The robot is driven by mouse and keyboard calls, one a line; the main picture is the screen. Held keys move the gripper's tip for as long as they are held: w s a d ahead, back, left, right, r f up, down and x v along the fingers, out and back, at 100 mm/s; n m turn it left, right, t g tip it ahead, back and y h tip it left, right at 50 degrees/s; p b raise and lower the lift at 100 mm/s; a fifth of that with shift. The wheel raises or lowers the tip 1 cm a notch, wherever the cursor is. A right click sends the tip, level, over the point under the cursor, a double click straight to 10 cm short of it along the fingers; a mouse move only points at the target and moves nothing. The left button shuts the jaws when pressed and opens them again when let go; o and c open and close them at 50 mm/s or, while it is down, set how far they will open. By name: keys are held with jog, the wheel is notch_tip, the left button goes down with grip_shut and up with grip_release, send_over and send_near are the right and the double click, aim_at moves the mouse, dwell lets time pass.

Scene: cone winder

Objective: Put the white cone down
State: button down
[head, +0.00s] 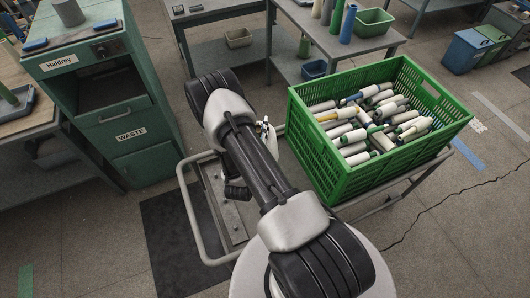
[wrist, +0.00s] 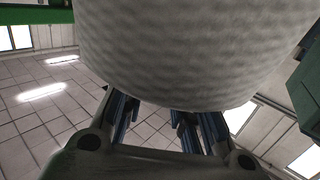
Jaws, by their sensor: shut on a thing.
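In the wrist view, the white cone (wrist: 195,50) fills the top middle, very close to the camera, with a dimpled wound surface. My gripper (wrist: 158,118) shows below it with its dark fingers on either side, shut on the cone. The cone's far end is out of the frame. In the head view, my arm hides most of the gripper. A small white shape (head: 265,132) shows just right of the arm; I cannot tell whether it is the cone.
A green crate (head: 330,190) full of mixed cones stands on a cart at the right. A green cabinet (head: 118,110) marked WASTE stands at the left. A grey table (head: 375,50) at the back holds several cones and a green bin (head: 373,22). Floor at the front right is clear.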

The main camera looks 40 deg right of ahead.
notch_tip(320, 180, down, 15)
jog(key=b, duration=0.4)
jog(key=shift+w+f+b, duration=0.1)
jog(key=shift+f+b, duration=0.05)
jog(key=shift+b, duration=0.15)
jog(key=shift+f, duration=0.15)
jog(key=c, duration=1.2)
grip_release()
jog(key=shift+a+f, duration=0.1)
jog(key=shift+f, duration=0.05)
